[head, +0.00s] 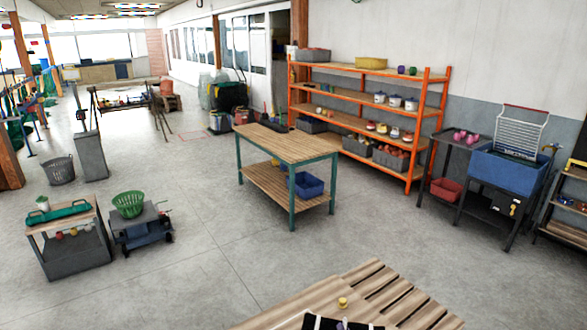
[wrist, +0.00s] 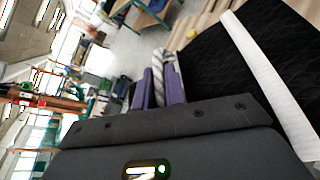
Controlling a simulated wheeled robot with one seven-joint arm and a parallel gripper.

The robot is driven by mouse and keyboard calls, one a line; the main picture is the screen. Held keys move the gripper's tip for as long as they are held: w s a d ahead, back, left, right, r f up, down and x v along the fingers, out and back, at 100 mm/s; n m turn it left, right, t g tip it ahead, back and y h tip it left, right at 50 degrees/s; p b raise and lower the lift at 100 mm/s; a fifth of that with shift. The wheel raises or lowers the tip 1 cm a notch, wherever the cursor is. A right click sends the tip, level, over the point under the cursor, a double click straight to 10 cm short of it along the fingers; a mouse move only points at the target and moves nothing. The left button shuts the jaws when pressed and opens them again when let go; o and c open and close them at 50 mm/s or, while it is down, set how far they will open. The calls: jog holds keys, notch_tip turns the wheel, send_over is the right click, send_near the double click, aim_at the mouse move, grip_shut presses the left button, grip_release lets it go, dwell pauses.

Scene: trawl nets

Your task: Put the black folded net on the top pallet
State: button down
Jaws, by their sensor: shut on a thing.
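The black folded net (head: 325,323) with white bands shows at the bottom edge of the head view, in front of the pallet's wooden slats (head: 377,283). In the wrist view the black folded net (wrist: 250,75) fills the right side, crossed by a white band. My gripper (wrist: 160,88) has purple fingers shut on a grey-white twisted rope (wrist: 158,63) beside the net, seemingly its handle. Most of the net is cut off in the head view, so I cannot tell whether it touches the slats. Whether more pallets lie underneath is hidden.
A small yellow object (head: 343,302) sits on the slats near the net. Beyond is open concrete floor, then a green-legged workbench (head: 285,145) and an orange shelf (head: 370,99). A blue tub (head: 508,168) stands on a table at right.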

jog(key=s+f+b, duration=0.4)
jog(key=s+f, duration=0.3)
jog(key=f, duration=0.1)
jog(key=shift+s+d, duration=0.1)
jog(key=shift+s, duration=0.2)
jog(key=shift+s+b, duration=0.3)
jog(key=shift+s, duration=0.15)
jog(key=d, duration=0.7)
jog(key=shift+w, duration=0.15)
